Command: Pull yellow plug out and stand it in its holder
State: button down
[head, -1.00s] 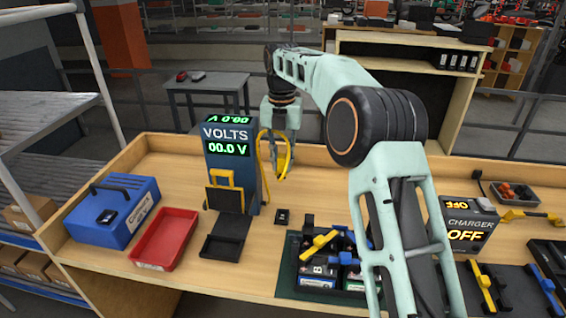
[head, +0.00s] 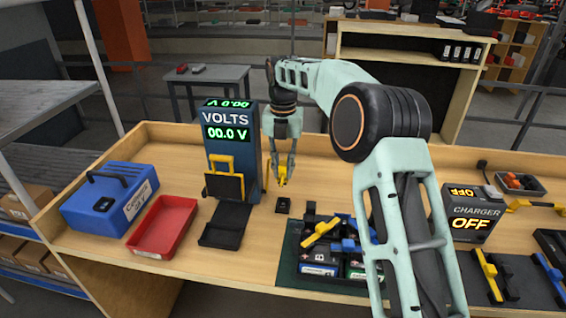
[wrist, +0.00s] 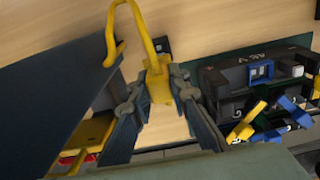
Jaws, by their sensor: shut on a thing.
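My gripper (head: 282,182) is shut on the yellow plug (head: 282,170), which it holds above the bench, just right of the voltmeter. In the wrist view the plug (wrist: 158,84) sits between both fingers, and its yellow cable (wrist: 150,30) loops up and to the left. A small black block with a socket, likely the holder (head: 283,205), stands on the bench just below the plug in the head view. In the wrist view a dark block (wrist: 162,45) shows just beyond the plug, partly hidden by the cable. The gap between plug and block is hard to judge.
The voltmeter (head: 228,133) reads 00.0 V and stands close to the left of my gripper. A tray of batteries with yellow and blue clamps (head: 335,240) lies to the right. A red tray (head: 163,228), a blue case (head: 108,195) and a charger (head: 470,218) reading OFF stand on the bench.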

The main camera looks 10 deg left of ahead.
jog(key=shift+f+b, duration=1.4)
jog(key=shift+f, duration=2.15)
jog(key=shift+f+b, duration=0.5)
jog(key=shift+f, duration=0.65)
jog(key=c, duration=1.7)
grip_release()
jog(key=shift+c, duration=0.2)
jog(key=shift+r, duration=0.1)
notch_tip(320, 180, up, 12)
jog(key=shift+f, duration=0.2)
jog(key=shift+r, duration=0.15)
